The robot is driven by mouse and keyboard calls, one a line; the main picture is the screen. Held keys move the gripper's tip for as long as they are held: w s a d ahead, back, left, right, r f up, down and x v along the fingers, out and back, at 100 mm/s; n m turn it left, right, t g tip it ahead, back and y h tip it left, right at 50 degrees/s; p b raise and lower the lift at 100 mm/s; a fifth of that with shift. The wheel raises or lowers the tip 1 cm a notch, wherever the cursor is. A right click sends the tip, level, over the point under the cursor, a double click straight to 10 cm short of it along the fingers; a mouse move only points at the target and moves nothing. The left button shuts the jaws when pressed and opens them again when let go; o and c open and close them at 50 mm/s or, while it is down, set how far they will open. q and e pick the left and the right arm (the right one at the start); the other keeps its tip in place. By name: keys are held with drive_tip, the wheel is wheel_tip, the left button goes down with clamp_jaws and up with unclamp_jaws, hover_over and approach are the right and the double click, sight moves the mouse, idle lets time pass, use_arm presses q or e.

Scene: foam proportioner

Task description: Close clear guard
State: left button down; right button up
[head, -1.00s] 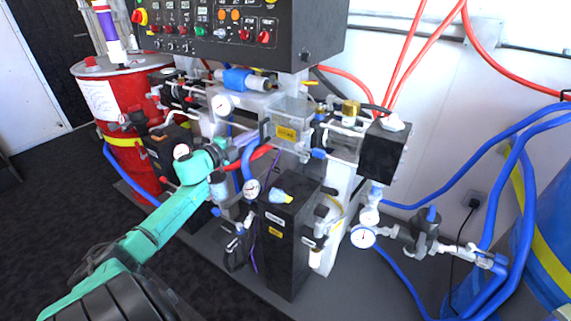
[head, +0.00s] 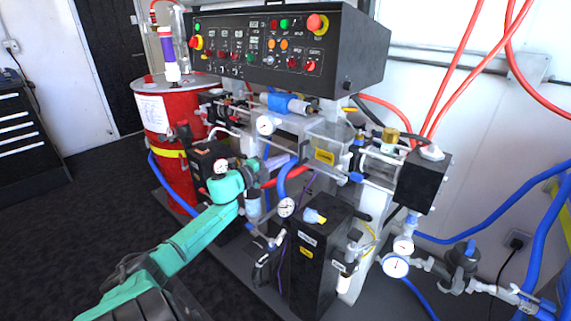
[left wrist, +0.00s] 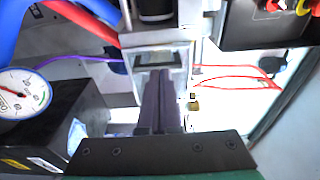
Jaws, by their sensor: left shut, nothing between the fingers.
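The clear guard (head: 331,135) is a see-through cover with a yellow label, in the middle of the machine in the head view. I cannot tell how far open it stands. My left gripper (head: 276,163) reaches in from the left, a little left of and below the guard, seemingly apart from it. In the left wrist view its dark fingers (left wrist: 166,78) are together with nothing between them. They point at a pale rectangular frame (left wrist: 150,54); I cannot tell if this belongs to the guard. My right gripper is in neither view.
A black control panel (head: 285,45) overhangs the machine. Red and blue hoses, gauges (head: 286,207) and a black box (head: 308,255) crowd the space around my left arm. A red drum (head: 165,115) stands at the left. The dark floor at the left is clear.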

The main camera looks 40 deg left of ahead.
use_arm(q)
drive_tip(key=s+a, duration=0.6)
drive_tip(key=s, duration=0.1)
drive_tip(key=shift+s+a+f, duration=0.15)
drive_tip(key=shift+s+a, duration=0.1)
drive_tip(key=shift+s, duration=0.05)
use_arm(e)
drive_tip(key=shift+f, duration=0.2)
